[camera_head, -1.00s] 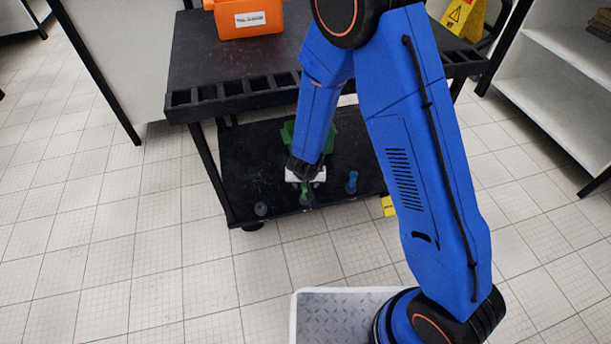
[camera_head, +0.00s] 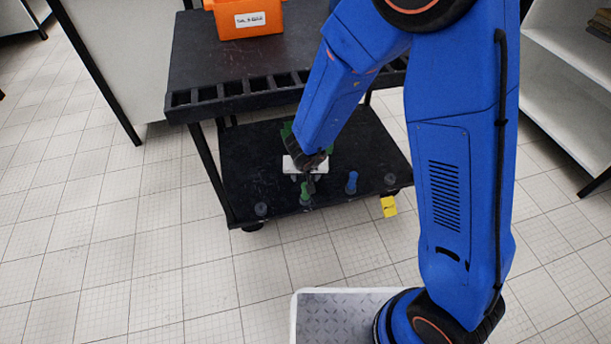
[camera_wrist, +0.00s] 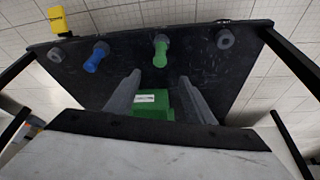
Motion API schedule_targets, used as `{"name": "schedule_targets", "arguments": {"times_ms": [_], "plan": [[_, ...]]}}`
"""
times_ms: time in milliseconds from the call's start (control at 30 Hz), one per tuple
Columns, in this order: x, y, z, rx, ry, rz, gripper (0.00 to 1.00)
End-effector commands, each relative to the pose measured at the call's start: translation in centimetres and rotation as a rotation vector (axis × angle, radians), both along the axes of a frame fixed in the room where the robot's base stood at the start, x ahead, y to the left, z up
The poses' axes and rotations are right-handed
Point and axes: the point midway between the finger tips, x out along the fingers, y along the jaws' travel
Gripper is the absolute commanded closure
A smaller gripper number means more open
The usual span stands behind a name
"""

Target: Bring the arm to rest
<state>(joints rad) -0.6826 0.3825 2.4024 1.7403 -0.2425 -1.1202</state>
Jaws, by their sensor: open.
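My gripper (camera_head: 312,184) is over the lower shelf of a black cart in the head view, with the blue arm reaching down to it from the upper right. In the wrist view my gripper (camera_wrist: 160,97) shows two grey fingers spread apart with nothing held between them. A green box (camera_wrist: 153,110) with a white label shows between and beyond the fingers. It is mostly hidden behind my arm in the head view. I cannot tell how far the fingers are from it.
The cart's lower shelf (camera_head: 240,180) carries a green peg (camera_head: 305,194), a blue peg (camera_head: 351,183) and dark round knobs along its front edge. A yellow tag (camera_head: 388,206) hangs there. An orange bin (camera_head: 248,20) stands on the top shelf (camera_head: 200,60).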

Motion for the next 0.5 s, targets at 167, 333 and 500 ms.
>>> {"name": "schedule_targets", "arguments": {"times_ms": [167,333,500], "plan": [[-0.24,0.00,0.47,0.000,0.001,-0.001,0.51],[-0.26,0.00,0.53,0.000,0.001,0.000,0.51],[-0.26,0.01,0.52,0.000,0.001,0.000,0.51]]}}
